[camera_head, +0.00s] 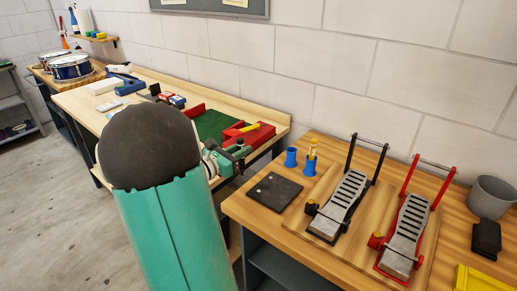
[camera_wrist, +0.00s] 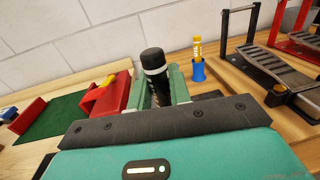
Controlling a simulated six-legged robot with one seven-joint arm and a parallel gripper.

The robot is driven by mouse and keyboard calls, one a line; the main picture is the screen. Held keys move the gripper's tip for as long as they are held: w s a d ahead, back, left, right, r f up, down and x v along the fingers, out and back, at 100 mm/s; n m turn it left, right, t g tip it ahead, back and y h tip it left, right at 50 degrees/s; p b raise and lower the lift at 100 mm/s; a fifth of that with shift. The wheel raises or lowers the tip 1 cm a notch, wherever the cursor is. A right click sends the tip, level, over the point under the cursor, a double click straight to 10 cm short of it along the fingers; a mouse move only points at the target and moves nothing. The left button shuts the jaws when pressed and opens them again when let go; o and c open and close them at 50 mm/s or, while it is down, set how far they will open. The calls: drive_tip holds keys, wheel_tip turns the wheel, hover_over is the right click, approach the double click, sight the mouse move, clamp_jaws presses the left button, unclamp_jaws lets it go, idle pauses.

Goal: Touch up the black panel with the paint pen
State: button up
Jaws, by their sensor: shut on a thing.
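My gripper (camera_head: 226,158) is over the gap between the long bench and the pedal bench. In the wrist view its green fingers (camera_wrist: 157,84) are shut on a black, pen-like cylinder with a pale band, which looks like the paint pen (camera_wrist: 154,61). It stands roughly upright between the fingers; its lower end is hidden. The black panel (camera_head: 274,191) lies flat near the left edge of the pedal bench, with a few small pale spots on it. My gripper is left of and above the panel, apart from it. In the wrist view the panel is mostly hidden behind my gripper.
Two blue holders (camera_head: 291,157) stand behind the panel; the right one holds a yellow, pen-like thing (camera_head: 312,148). A black pedal (camera_head: 341,203) and a red pedal (camera_head: 407,235) stand to the right.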

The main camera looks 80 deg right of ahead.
drive_tip(key=s+d+f+m+g+y, duration=0.1)
drive_tip(key=s+f+g, duration=0.1)
drive_tip(key=s+f, duration=0.2)
drive_tip(key=shift+s+f+m, duration=0.2)
drive_tip(key=shift+s+m, duration=0.1)
drive_tip(key=shift+s, duration=0.45)
drive_tip(key=shift+w, duration=0.1)
drive_tip(key=shift+f, duration=1.05)
idle(1.3)
drive_tip(key=shift+r, duration=0.1)
idle(0.7)
wheel_tip(320, 180, up, 5)
drive_tip(key=shift+f, duration=0.1)
idle(0.8)
drive_tip(key=shift+d+y, duration=0.1)
drive_tip(key=shift+y, duration=0.2)
